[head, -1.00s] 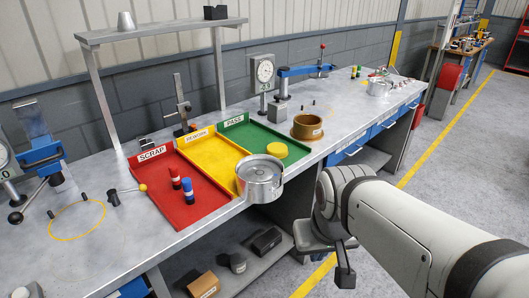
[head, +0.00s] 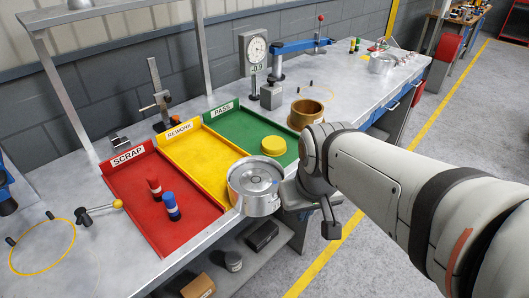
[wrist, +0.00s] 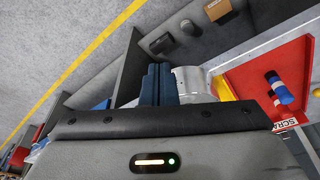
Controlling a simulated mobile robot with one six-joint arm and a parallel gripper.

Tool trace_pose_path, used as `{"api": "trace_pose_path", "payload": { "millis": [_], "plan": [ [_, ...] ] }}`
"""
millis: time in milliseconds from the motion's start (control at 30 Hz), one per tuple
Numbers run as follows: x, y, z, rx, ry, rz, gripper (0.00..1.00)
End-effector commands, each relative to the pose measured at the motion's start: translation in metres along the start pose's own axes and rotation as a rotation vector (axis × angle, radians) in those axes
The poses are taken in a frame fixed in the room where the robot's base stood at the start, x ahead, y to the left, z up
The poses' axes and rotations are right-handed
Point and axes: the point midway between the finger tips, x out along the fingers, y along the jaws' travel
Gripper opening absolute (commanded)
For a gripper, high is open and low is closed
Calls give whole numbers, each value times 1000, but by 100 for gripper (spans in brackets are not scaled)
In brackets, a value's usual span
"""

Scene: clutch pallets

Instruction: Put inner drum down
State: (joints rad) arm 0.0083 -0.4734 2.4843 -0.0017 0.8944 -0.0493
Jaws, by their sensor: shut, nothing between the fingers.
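A silver metal drum (head: 255,187), which I take to be the inner drum, stands upright at the front end of the yellow REWORK tray (head: 205,158), by the bench's front edge. Its exact footing is hidden. In the wrist view the drum (wrist: 191,80) is just right of my gripper (wrist: 158,72), whose blue fingers are together and empty. A gap or contact between them cannot be told. In the head view my wrist is right of the drum and the fingertips are not clearly seen.
The red SCRAP tray (head: 140,207) holds red and blue pieces (head: 170,205). The green PASS tray (head: 240,128) holds a yellow disc (head: 273,146). A brass ring (head: 307,113) and a dial gauge (head: 254,55) stand behind. A shelf below holds boxes (head: 262,236).

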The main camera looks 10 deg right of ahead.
Motion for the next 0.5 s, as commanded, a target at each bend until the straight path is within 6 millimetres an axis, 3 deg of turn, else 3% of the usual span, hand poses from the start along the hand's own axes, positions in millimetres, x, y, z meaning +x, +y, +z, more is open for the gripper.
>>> {"api": "trace_pose_path", "payload": {
  "millis": [167,300,500],
  "plan": [
    [4,5,-36,-155,-76,-6,0],
    [20,13,-65,-319,-140,-26,0],
    [46,21,-92,-501,-204,-63,0]
  ]
}}
